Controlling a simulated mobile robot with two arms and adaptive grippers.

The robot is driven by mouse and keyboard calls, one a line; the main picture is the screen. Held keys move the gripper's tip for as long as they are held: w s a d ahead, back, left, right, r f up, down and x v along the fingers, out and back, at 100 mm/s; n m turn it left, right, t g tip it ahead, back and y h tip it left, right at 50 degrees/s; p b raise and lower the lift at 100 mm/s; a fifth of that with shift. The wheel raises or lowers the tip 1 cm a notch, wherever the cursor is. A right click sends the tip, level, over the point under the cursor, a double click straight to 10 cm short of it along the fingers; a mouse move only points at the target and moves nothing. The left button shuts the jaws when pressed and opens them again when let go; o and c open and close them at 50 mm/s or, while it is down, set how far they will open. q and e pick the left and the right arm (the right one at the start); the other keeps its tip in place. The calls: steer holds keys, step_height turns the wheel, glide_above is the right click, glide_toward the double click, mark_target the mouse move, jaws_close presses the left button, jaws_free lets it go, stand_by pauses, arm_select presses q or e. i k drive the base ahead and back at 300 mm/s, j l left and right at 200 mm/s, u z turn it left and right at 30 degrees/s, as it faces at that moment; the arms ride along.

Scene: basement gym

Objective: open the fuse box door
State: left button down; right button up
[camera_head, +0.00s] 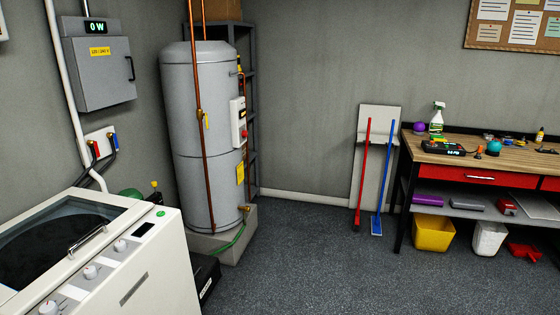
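A grey fuse box (101,73) is mounted on the left wall. Its door looks shut, with a dark vertical handle (130,68) on the right side and a yellow voltage label near the top. A small display reading "0 W" (97,27) sits above the door. Neither of my grippers is in view.
A white washing machine (150,265) stands below the fuse box, at the lower left. A grey water tank (196,130) with copper pipes stands to its right. A workbench (480,152) is at the right. The dark floor (310,250) in the middle is clear.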

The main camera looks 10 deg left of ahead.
mark_target(105, 65)
steer(key=i+u, duration=0.15)
steer(key=i, duration=1.8)
steer(key=i+u, duration=0.3)
steer(key=i, duration=0.15)
steer(key=i+l+u, duration=0.25)
steer(key=i, duration=0.2)
steer(key=j, duration=0.1)
